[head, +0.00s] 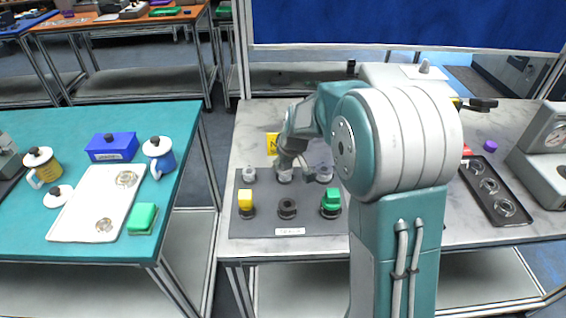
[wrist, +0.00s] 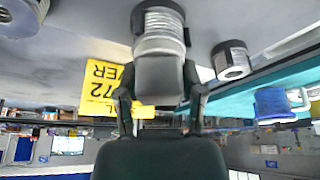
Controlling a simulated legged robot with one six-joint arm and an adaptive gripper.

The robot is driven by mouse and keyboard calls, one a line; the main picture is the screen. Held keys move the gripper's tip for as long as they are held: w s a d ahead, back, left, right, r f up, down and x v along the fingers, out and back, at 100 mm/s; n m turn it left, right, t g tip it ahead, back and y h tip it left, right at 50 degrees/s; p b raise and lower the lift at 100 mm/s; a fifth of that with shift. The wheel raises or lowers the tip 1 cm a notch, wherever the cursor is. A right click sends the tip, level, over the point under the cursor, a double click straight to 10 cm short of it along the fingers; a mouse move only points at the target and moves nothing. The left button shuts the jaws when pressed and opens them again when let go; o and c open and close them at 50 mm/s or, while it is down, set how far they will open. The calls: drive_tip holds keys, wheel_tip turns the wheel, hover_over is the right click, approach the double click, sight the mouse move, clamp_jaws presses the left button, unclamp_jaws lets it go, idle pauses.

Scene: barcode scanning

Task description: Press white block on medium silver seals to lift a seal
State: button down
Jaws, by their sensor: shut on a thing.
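My gripper (head: 286,160) points down over the middle of the back row of silver seals on the dark mat (head: 265,222). In the wrist view, which is upside down, my gripper (wrist: 160,88) is shut on the white block (wrist: 162,72), which looks grey in shadow. The block's end meets the ribbed medium silver seal (wrist: 160,30); I cannot tell whether they are joined. In the head view this seal (head: 285,177) is partly hidden under my gripper. Other silver seals stand left (head: 249,175) and right (head: 324,175); one also shows in the wrist view (wrist: 232,62).
On the mat's front row are a yellow block (head: 245,198), an empty black holder (head: 288,208) and a green block (head: 331,198). A yellow sign (head: 271,144) is behind the mat. A black tray (head: 494,190) lies right. A teal table (head: 20,222) with mugs stands left.

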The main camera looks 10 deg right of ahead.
drive_tip(key=shift+w+r, duration=0.1)
drive_tip(key=shift+r, duration=3.3)
